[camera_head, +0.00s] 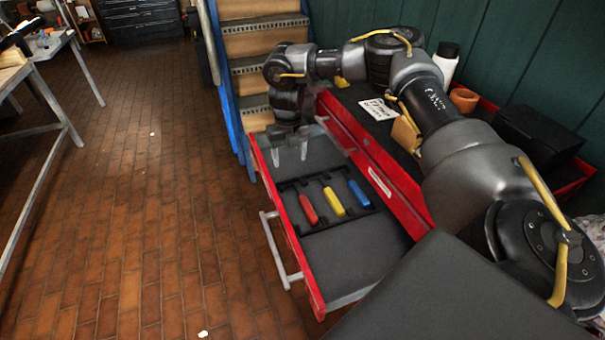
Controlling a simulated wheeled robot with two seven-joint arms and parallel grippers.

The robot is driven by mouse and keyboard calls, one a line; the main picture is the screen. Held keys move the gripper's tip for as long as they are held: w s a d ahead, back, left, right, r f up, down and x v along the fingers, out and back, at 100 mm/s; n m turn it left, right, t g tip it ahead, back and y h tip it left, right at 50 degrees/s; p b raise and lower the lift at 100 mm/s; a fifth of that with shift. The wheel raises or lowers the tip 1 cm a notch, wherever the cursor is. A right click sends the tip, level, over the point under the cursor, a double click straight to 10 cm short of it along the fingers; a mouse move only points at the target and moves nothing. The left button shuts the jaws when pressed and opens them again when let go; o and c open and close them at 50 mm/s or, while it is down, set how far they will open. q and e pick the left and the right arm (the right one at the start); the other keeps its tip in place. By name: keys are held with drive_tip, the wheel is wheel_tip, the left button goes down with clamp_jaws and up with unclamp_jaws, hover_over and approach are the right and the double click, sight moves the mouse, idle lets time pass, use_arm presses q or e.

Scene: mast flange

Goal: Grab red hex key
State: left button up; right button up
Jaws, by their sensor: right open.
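The red hex key (308,209) lies in a black holder (318,224) inside the pulled-out red drawer (288,236). It is the leftmost of three keys. The yellow key (334,201) is in the middle and the blue key (359,193) is at the right. My right gripper (291,152) hangs fingers down over the far end of the drawer, beyond the holder and apart from the keys. Its fingers are open and empty. My left gripper is not in view.
A drawer handle (281,250) sticks out at the left. The cabinet top holds a white bottle (446,62), an orange pot (463,99), a paper note (378,109) and a black box (538,135). A blue-sided stair (228,95) stands behind. The drawer's near part is bare.

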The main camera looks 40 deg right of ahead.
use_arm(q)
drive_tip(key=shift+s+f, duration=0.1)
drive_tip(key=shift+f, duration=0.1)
use_arm(e)
drive_tip(key=shift+w+f, duration=0.1)
drive_tip(key=shift+f, duration=0.1)
hover_over(291, 185)
wheel_tip(291, 185, down, 4)
drive_tip(key=shift+a+f+p, duration=0.1)
drive_tip(key=shift+f+p, duration=0.1)
drive_tip(key=shift+p, duration=0.15)
drive_tip(key=shift+f, duration=0.6)
wheel_tip(291, 185, down, 4)
drive_tip(key=shift+r+p, duration=0.1)
drive_tip(key=shift+p, duration=0.6)
drive_tip(key=shift+f, duration=0.7)
drive_tip(key=c, duration=1.1)
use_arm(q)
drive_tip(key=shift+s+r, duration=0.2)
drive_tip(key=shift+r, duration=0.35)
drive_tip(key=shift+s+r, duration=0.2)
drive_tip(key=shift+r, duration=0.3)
use_arm(e)
drive_tip(key=shift+r, duration=0.1)
